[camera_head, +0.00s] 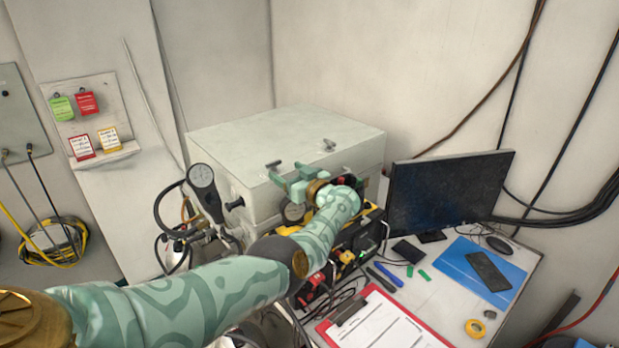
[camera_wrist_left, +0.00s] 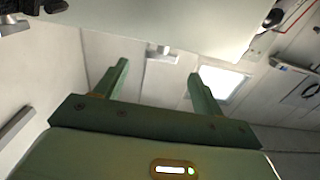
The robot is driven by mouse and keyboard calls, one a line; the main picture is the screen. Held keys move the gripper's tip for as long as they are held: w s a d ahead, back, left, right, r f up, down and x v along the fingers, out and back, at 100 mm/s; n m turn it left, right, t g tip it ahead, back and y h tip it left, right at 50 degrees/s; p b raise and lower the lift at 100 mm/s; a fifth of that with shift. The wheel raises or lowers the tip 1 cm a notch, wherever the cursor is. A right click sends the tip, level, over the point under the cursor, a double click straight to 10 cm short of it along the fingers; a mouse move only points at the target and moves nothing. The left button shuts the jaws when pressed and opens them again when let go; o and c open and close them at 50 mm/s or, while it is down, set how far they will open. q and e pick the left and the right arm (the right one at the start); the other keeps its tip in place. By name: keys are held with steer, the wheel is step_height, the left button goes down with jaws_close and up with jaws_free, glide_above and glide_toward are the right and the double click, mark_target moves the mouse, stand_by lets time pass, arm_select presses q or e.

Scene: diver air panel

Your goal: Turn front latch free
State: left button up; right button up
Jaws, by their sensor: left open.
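My left gripper (camera_head: 288,178) is open and empty at the front of the box. In the left wrist view its green fingers (camera_wrist_left: 160,80) are spread. A grey latch (camera_wrist_left: 161,54) shows between the fingertips there, apart from them. I cannot tell which of the two it is. My right gripper is not in view.
A monitor (camera_head: 447,192) stands on the table to the right, with a clipboard (camera_head: 385,322) in front.

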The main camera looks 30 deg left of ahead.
arm_select(q)
steer(key=p+v, duration=0.1)
steer(key=v, duration=1)
steer(key=shift+d, duration=0.2)
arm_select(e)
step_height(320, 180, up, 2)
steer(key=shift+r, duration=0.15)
arm_select(q)
steer(key=shift+s, duration=0.15)
